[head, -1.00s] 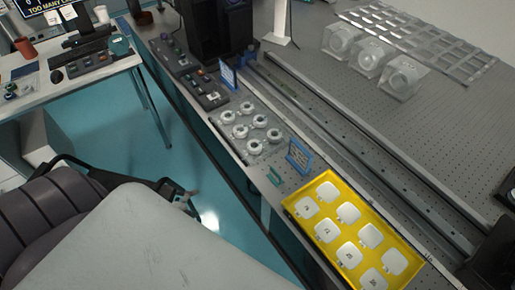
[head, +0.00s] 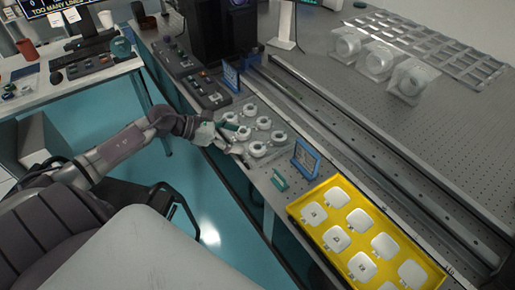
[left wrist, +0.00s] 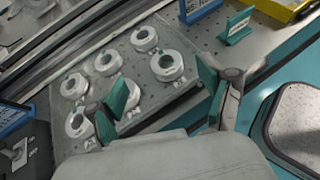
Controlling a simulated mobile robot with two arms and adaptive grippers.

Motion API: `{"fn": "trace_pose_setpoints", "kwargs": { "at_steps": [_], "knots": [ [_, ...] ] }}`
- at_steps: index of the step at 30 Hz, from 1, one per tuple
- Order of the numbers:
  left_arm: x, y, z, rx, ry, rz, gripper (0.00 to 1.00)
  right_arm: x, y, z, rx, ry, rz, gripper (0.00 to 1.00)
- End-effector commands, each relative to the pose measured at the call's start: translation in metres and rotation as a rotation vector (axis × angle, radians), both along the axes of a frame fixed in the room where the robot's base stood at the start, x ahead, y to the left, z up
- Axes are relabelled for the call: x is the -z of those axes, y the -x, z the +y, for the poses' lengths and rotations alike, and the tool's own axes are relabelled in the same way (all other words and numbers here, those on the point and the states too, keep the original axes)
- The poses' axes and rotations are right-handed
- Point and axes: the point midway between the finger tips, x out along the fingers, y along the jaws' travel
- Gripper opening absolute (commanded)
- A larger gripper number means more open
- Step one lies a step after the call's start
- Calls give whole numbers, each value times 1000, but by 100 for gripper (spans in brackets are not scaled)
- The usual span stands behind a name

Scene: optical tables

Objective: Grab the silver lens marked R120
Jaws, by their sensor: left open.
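Several silver ring-shaped lenses (head: 263,122) stand in two rows on a perforated plate at the table's near edge. They also show in the left wrist view (left wrist: 167,65). Their markings are too small to read, so I cannot tell which is R120. My left gripper (head: 236,139) is over the near side of this plate, close to the near row. In the left wrist view its teal-padded fingers (left wrist: 160,98) are spread apart with nothing held between them. One finger partly hides a lens (left wrist: 130,95). My right gripper is not in view.
A yellow tray (head: 291,211) with white square pieces is to the right of the lenses. A blue-framed sign (head: 305,159) and a small teal sign (head: 279,180) stand between. Control boxes (head: 208,92) lie beyond the plate's other end. A long rail (head: 370,150) runs behind.

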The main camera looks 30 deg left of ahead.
Motion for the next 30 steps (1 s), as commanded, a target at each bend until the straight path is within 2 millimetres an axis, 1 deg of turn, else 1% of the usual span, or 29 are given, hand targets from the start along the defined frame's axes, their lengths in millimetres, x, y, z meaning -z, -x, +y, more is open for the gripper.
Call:
{"fn": "trace_pose_setpoints", "kwargs": {
  "at_steps": [1, 3, 8, 13, 18, 26, 29, 30],
  "knots": [
    [2, -5, -4, -2, 4, -2, 80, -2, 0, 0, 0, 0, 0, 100],
    [5, -9, -8, -2, 2, -1, 80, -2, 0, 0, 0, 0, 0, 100],
    [12, -12, -14, -2, 5, 1, 80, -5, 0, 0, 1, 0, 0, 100],
    [31, -22, -29, -3, 8, 1, 80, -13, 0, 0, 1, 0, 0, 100],
    [41, -34, -40, -3, 5, -1, 80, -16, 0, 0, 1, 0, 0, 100],
    [45, -35, -41, -1, 2, 2, 80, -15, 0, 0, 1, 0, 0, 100],
    [45, -34, -41, -1, 2, 2, 65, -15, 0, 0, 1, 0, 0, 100],
    [45, -35, -41, -1, 2, 2, 58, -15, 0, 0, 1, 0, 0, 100]
  ]
}}
